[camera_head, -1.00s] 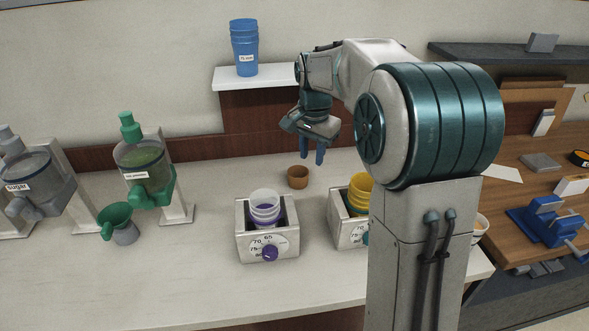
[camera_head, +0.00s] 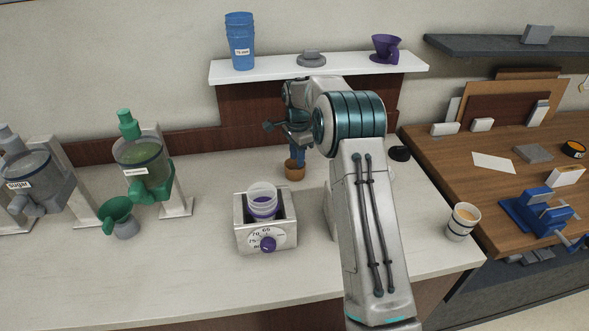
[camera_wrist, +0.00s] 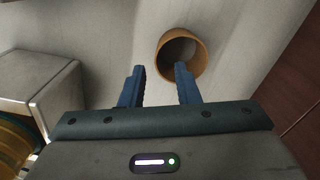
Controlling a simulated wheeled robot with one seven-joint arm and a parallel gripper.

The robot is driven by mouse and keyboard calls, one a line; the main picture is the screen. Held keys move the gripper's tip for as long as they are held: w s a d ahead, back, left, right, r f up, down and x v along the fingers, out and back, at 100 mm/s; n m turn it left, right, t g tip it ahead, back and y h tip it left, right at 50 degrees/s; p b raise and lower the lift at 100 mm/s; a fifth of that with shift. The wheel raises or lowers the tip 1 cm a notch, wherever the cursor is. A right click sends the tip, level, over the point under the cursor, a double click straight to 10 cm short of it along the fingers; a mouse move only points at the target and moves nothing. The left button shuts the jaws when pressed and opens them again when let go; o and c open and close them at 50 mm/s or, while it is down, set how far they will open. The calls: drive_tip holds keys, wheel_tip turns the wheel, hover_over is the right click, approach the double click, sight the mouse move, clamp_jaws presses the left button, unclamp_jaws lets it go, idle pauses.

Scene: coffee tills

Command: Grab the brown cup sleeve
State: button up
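The brown cup sleeve (camera_head: 294,173) is a short open ring on the white counter, behind the box with the purple dial. In the wrist view the sleeve (camera_wrist: 201,62) lies just beyond my fingertips, right of centre, its hollow facing the camera. My gripper (camera_head: 298,157) points down close over the sleeve. In the wrist view the two blue fingers of my gripper (camera_wrist: 160,71) are apart with nothing between them. The right fingertip overlaps the sleeve's near left rim in the picture; I cannot tell whether it touches.
The dial box (camera_head: 237,222) with clear cups (camera_head: 262,191) stands in front of the sleeve. A wall shelf (camera_head: 345,70) with stacked blue cups (camera_head: 240,50) is behind. A filled cup (camera_head: 463,220) stands at right.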

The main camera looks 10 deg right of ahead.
sight(298, 182)
drive_tip(key=f, duration=0.2)
drive_tip(key=f+p, duration=0.1)
drive_tip(key=f, duration=0.1)
drive_tip(key=f+p, duration=0.1)
drive_tip(key=f, duration=0.2)
drive_tip(key=shift+s+d+f, duration=0.1)
drive_tip(key=shift+s+d, duration=0.1)
drive_tip(key=shift+s, duration=0.05)
clamp_jaws()
